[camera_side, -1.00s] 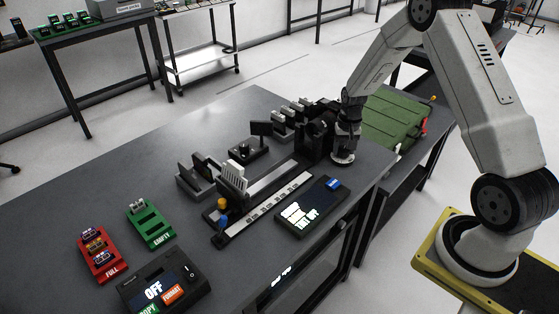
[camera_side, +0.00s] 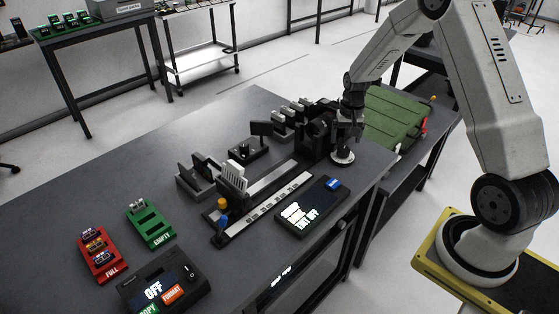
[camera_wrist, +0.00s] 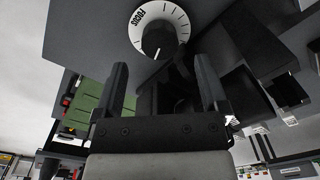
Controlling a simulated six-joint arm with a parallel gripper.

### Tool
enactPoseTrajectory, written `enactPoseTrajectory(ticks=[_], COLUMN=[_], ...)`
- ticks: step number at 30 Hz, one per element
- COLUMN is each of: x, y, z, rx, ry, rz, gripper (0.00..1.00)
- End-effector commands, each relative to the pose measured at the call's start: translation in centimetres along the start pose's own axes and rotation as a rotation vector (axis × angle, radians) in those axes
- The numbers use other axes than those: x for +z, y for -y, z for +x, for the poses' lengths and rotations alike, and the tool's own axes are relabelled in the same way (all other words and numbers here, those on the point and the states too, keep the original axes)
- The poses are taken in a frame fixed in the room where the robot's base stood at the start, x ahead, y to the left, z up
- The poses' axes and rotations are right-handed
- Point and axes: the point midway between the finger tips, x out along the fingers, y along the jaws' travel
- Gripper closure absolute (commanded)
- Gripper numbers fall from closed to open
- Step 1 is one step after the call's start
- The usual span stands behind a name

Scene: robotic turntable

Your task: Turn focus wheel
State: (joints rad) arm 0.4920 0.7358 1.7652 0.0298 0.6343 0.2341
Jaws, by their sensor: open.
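The focus wheel (camera_wrist: 158,38) is a black knob on a white dial marked FOCUS, at the top centre of the wrist view. In the side view its white dial (camera_side: 342,157) shows on the table near the far right corner. My gripper (camera_wrist: 162,75) is open, its two dark fingers spread wide and empty. In the wrist view the wheel appears beyond the fingertips, between their lines. In the side view my gripper (camera_side: 347,138) is just above the dial. I cannot tell from these frames whether a finger touches the knob.
A black device (camera_side: 318,135) stands close left of my gripper. A long scale rail (camera_side: 268,207) and a display box (camera_side: 310,207) lie nearer the camera. A green case (camera_side: 395,120) sits on a lower bench to the right.

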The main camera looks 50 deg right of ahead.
Motion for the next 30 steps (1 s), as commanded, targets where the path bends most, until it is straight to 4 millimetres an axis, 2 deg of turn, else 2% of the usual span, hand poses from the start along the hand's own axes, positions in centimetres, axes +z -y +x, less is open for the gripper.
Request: enactPoseTrajectory(ticks=[3,9,24,30], x=[0.0,0.0,0.1,1.5], y=[0.0,0.0,0.1,1.4], z=[-1.6,-3.2,-3.7,-4.5], rx=[-0.001,0.000,0.000,-0.003], ry=[-0.003,-0.001,-0.001,-0.017], rz=[0.000,0.001,-0.003,-0.055], gripper=[0.07,0.07,0.07,0.07])
